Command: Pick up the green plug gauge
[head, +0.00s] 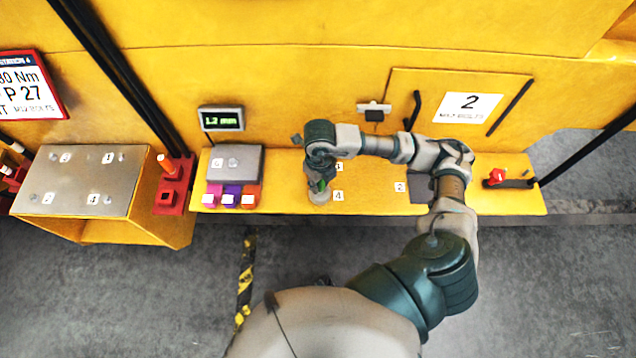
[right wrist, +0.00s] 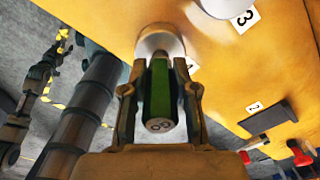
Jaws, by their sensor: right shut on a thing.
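The green plug gauge (right wrist: 160,92) is between the fingers of my right gripper (right wrist: 160,105), which is shut on it. Its end with dark markings faces the wrist camera. Its far end meets a pale round seat (right wrist: 160,42) on the yellow bench; I cannot tell if it is still seated. In the head view, my right gripper (head: 319,187) points down at the pale round seat (head: 320,197) beside label 4, and a little green shows there. My left gripper is not seen.
Left on the yellow bench (head: 375,203) are a grey plate (head: 238,160) and pink, purple and orange blocks (head: 232,197). Another pale round piece (right wrist: 222,6) is by label 3. A dark pad (head: 421,188) and a red-handled item (head: 497,177) lie right. The yellow wall rises behind.

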